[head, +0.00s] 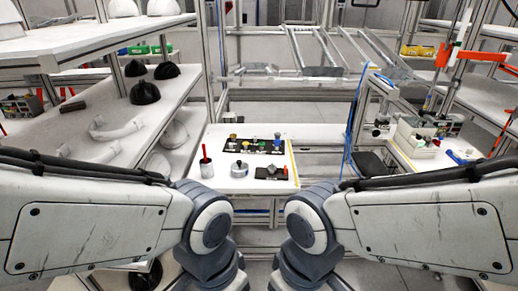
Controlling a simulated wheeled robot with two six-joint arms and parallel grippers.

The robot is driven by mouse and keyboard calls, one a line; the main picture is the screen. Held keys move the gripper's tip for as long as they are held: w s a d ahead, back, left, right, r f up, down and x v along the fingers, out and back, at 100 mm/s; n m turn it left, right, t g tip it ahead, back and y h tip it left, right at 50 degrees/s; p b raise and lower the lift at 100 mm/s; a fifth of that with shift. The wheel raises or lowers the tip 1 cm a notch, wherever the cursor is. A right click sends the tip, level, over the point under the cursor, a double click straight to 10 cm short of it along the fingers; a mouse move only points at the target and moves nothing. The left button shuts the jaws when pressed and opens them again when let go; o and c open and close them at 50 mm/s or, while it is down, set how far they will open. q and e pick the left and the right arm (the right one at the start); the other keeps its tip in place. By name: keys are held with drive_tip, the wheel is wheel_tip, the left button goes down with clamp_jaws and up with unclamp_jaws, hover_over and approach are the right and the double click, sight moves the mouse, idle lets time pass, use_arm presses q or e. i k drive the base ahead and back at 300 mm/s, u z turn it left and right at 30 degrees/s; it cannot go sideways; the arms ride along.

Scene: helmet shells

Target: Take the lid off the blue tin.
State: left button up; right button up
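A small round metallic-looking pot with a knob on top (239,169) stands on the white table (222,140) ahead of me. It looks grey, and I cannot tell at this size whether it is the blue tin. A small item with a blue part (277,138) stands among several small coloured items on a black tray behind it. No clearly blue tin with a lid can be made out. Both my arms reach in from the sides and bend down at the bottom middle. Neither gripper shows in the head view.
A dark cup with a red-handled tool (204,166) stands at the table's left. A dark board with small parts (271,173) lies to the right of the pot. Shelves with black helmet shells (145,92) stand left. A workbench with white bins (418,138) stands right.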

sight(238, 167)
drive_tip(key=k, duration=0.4)
drive_tip(key=u, duration=0.55)
drive_tip(key=i, duration=0.95)
drive_tip(key=z, duration=0.55)
drive_tip(key=i, duration=0.7)
drive_tip(key=z, duration=0.55)
